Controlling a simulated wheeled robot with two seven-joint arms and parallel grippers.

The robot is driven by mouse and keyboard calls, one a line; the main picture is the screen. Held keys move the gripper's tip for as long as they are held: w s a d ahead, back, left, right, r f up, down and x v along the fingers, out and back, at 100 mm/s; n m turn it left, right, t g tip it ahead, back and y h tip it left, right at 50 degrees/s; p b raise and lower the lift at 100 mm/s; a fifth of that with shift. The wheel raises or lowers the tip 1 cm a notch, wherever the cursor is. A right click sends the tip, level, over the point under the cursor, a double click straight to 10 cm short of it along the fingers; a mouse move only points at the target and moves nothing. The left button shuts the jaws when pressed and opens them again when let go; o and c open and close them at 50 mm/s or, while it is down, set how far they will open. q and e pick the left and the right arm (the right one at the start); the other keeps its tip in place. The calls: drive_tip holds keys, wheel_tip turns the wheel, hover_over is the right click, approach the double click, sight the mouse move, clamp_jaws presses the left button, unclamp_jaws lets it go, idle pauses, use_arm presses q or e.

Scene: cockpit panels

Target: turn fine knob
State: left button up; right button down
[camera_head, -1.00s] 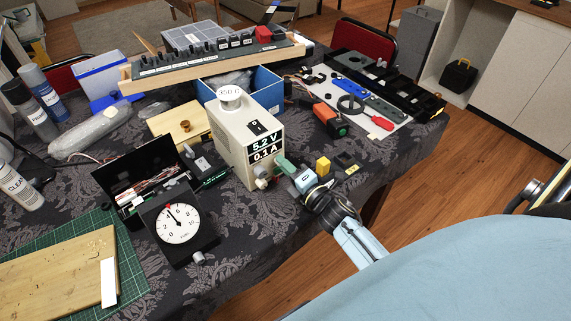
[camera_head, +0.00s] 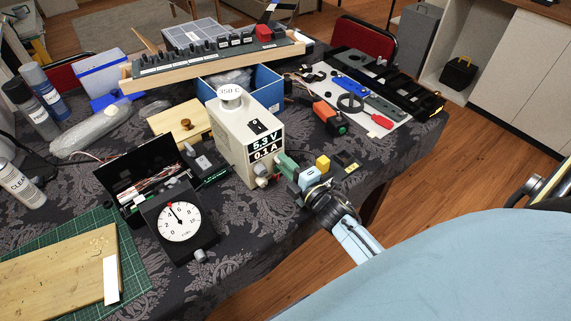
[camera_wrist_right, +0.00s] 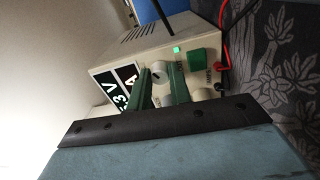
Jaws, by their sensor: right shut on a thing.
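The cream power supply (camera_head: 236,140) stands near the table's middle. Its display (camera_head: 265,147) reads 5.3 V and 0.1 A, and shows tilted in the right wrist view (camera_wrist_right: 122,88). My right gripper (camera_head: 284,165) is at the lower front panel. In the right wrist view its green fingers (camera_wrist_right: 160,82) stand on either side of a pale round knob (camera_wrist_right: 159,72) with a dark line, and are shut on it. Another pale knob (camera_wrist_right: 200,95) sits beside the fingers. The knob labels are too small to read surely. My left gripper is not in view.
A black dial gauge (camera_head: 180,222) stands left of the supply. A yellow block (camera_head: 323,162) lies right of the gripper. A green terminal (camera_wrist_right: 197,62) and red and black leads are near the knobs. Patterned cloth in front of the supply is clear.

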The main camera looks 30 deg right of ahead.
drive_tip(key=c, duration=1.3)
unclamp_jaws()
drive_tip(key=shift+s, duration=0.1)
drive_tip(key=s, duration=0.8)
drive_tip(key=s+d, duration=0.1)
drive_tip(key=s, duration=0.4)
drive_tip(key=shift+s+d+f, duration=0.1)
drive_tip(key=shift+f, duration=0.1)
